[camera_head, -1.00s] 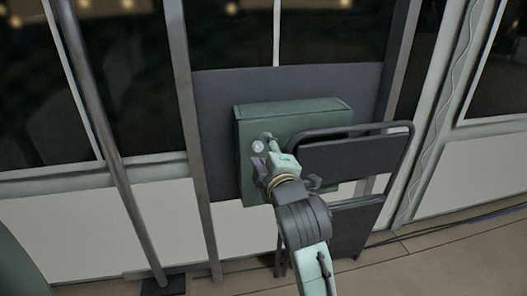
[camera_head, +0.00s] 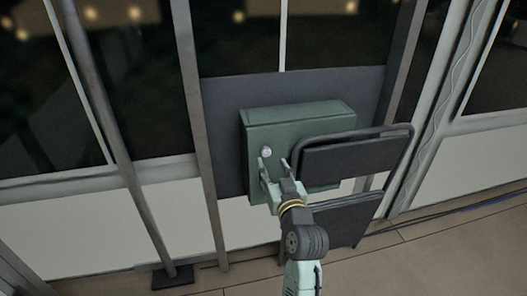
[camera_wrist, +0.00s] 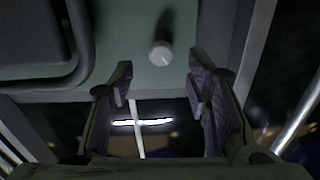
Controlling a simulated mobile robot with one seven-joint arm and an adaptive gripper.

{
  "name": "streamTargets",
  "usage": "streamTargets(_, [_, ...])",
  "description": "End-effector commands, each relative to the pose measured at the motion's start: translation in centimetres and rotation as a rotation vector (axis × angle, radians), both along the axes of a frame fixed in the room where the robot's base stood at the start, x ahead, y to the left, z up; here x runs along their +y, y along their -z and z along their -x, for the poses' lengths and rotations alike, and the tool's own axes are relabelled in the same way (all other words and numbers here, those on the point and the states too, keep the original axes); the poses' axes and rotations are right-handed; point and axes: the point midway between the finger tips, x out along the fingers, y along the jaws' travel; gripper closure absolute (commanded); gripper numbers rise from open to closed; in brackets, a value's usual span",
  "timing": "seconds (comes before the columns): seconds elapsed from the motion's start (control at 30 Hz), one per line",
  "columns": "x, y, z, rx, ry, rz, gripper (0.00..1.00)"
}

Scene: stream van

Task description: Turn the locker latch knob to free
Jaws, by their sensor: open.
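The locker (camera_head: 297,121) is a green box fixed to a dark panel. Its latch knob (camera_head: 266,152) is small, round and pale, on the left part of the locker's front. In the wrist view the knob (camera_wrist: 161,53) stands out from the green face, with a light mark on its rim. My gripper (camera_head: 273,162) is in front of the locker, just below and right of the knob. In the wrist view its two fingers (camera_wrist: 160,80) are spread apart with nothing between them, and the knob lies beyond the tips, apart from them.
A dark folding chair (camera_head: 346,158) stands against the right part of the locker, close to my gripper; its frame (camera_wrist: 84,50) shows at upper left in the wrist view. A metal pole (camera_head: 115,140) stands at left.

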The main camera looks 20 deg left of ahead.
Motion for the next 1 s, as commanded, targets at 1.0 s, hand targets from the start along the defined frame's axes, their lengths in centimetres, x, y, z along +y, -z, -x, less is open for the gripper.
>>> streamTargets(1.0, [3.5, 0.0, -4.8, -0.002, -0.001, 0.002, 0.74])
